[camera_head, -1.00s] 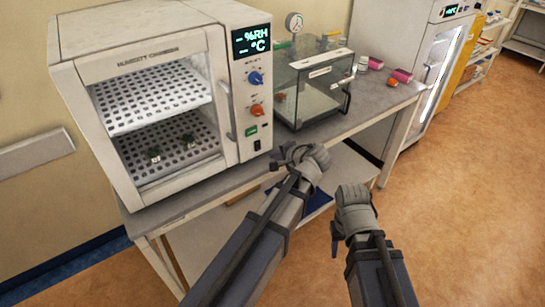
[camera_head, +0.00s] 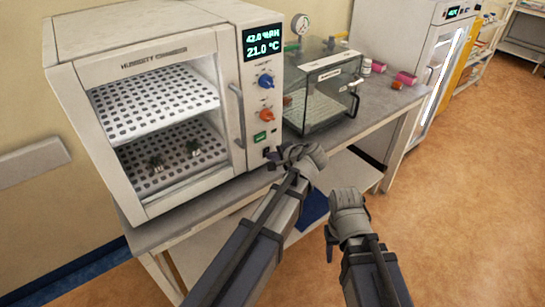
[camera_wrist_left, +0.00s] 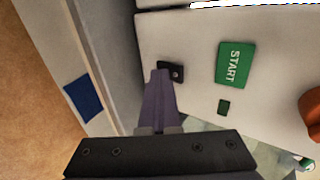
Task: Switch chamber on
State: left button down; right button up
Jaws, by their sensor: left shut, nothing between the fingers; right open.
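The white humidity chamber (camera_head: 190,45) stands on the bench with its glass-fronted door shut. Its display (camera_head: 263,42) is lit and reads 42.0 %RH and 21.0 °C. Below it are a blue knob (camera_head: 265,81), an orange knob (camera_head: 267,115) and a green START button (camera_head: 260,137). My left gripper (camera_head: 274,158) is shut and empty at the lower part of the control panel. In the left wrist view its fingertips (camera_wrist_left: 160,75) are at the black power switch (camera_wrist_left: 171,72), partly covering it. My right gripper (camera_head: 330,240) is open and empty, away from the chamber.
A clear box with a gauge (camera_head: 322,90) stands on the bench right of the chamber. A tall cabinet (camera_head: 410,45) stands further right. The floor at right is clear.

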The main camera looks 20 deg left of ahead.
pick_arm(q)
jog(key=shift+a, duration=0.1)
jog(key=shift+w+a+r+p, duration=0.1)
jog(key=shift+w+r+p, duration=0.05)
jog(key=shift+r+p, duration=0.7)
pick_arm(e)
jog(key=shift+r, duration=0.8)
